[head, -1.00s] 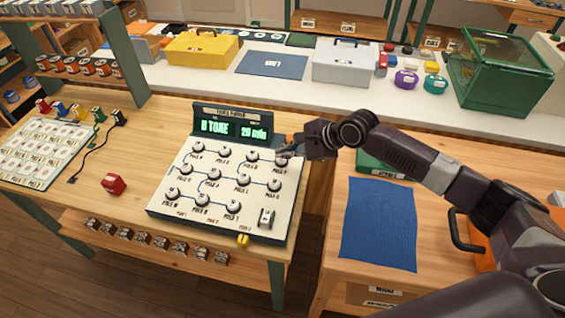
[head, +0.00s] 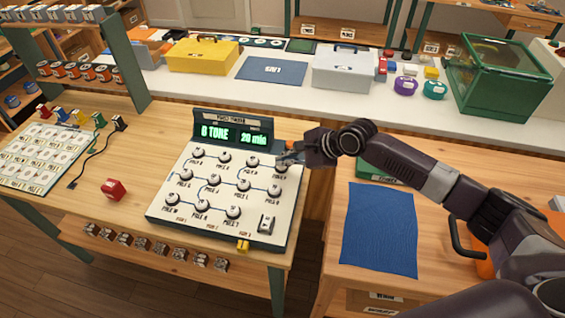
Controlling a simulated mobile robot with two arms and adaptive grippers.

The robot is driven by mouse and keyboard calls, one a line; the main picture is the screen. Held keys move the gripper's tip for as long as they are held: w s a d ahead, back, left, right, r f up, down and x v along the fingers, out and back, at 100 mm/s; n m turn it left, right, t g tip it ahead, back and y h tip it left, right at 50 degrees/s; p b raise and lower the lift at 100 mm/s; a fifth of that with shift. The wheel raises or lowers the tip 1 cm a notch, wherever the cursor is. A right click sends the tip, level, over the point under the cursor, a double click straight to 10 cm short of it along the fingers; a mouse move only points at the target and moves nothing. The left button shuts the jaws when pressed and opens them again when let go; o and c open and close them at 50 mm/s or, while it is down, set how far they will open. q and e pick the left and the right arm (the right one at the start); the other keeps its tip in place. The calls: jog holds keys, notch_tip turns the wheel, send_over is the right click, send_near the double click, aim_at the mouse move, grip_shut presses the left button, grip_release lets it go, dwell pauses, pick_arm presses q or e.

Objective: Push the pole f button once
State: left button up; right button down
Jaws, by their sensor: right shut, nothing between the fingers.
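The labels are too small to tell surely which button is pole f. My left gripper is not in view.
A yellow toolbox (head: 200,55) and a grey toolbox (head: 345,70) stand on the white counter behind.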

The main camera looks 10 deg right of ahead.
jog(key=shift+f, duration=0.25)
dwell(0.4)
jog(key=shift+f+p, duration=0.2)
jog(key=shift+p, duration=0.1)
jog(key=shift+f, duration=0.1)
dwell(0.4)
jog(key=shift+r+p, duration=0.5)
jog(key=shift+p, duration=0.5)
notch_tip(320, 180, up, 6)
jog(key=p, duration=0.8)
